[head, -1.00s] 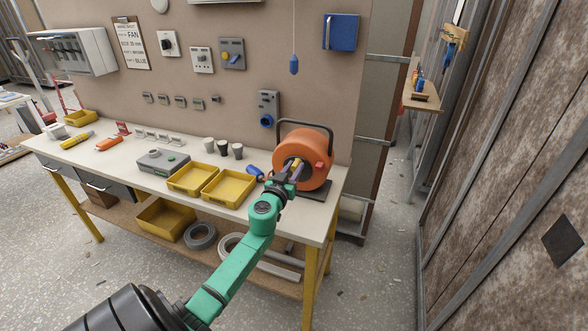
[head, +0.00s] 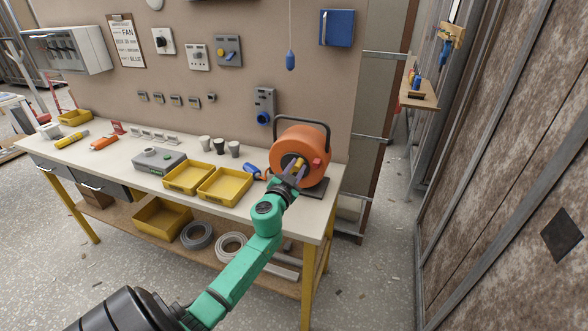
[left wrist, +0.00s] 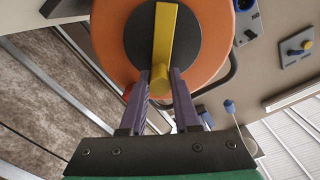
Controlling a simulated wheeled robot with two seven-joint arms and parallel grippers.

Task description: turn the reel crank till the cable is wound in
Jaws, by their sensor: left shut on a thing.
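The orange cable reel (head: 287,152) stands on a dark base at the right end of the bench, under a black carrying frame. Its yellow crank (left wrist: 165,38) lies across the dark hub, with its knob (left wrist: 160,82) toward my gripper in the left wrist view. My left gripper (head: 294,172) is shut on the crank knob, one finger on each side of it; the fingers also show in the left wrist view (left wrist: 160,88). A blue plug (head: 252,170) lies on the bench just left of the reel. The cable itself is not clearly visible. My right gripper is not in view.
Two yellow trays (head: 224,187) and a grey box (head: 158,160) stand left of the reel. Cups (head: 219,146) stand behind the trays. A grey wall socket (head: 264,104) is behind the reel. Open floor lies right of the bench.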

